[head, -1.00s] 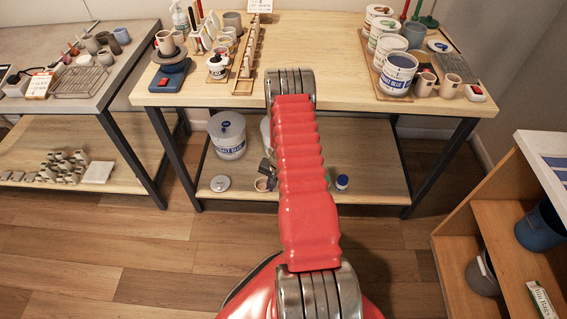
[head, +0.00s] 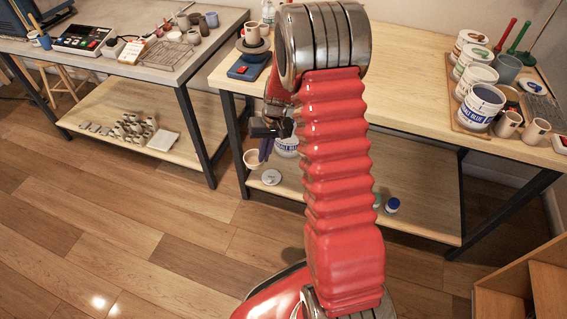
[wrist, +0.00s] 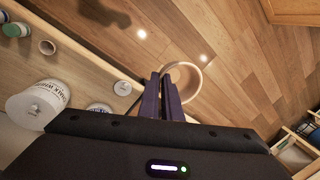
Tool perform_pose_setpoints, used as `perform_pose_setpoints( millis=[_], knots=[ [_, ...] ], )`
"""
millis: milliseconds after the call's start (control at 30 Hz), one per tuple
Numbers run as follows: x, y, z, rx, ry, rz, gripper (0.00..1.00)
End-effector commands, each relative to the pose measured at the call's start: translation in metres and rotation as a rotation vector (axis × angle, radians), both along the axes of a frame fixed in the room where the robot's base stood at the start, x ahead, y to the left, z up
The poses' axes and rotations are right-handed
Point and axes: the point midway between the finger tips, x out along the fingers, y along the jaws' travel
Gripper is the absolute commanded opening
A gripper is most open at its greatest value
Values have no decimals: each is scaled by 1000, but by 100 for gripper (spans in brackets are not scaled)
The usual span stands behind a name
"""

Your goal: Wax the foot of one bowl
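My gripper (wrist: 163,95) points down with its two dark fingers close together. It is shut on the wall of a beige bowl (wrist: 188,64), whose round rim shows just beyond the fingertips in the wrist view. In the head view the bowl (head: 252,158) hangs in front of the wooden table's lower shelf, beside its left front leg. Its foot is hidden. My red arm hides the table's middle in the head view.
A white lid (head: 271,177) lies on the lower shelf near its front edge. The floor (head: 190,215) in front is clear.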

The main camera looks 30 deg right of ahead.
Motion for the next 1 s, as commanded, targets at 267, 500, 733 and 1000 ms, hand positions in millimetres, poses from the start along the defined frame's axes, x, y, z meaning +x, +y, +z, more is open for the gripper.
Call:
perform_pose_setpoints(
  millis=[267, 500, 733, 1000],
  knots=[
    [8, 78, 88, -1, -5, 196, 0],
    [10, 115, 124, 0, -1, 270, 0],
    [10, 117, 127, 0, 0, 274, 0],
    [10, 117, 126, 0, 0, 273, 0]
  ],
)
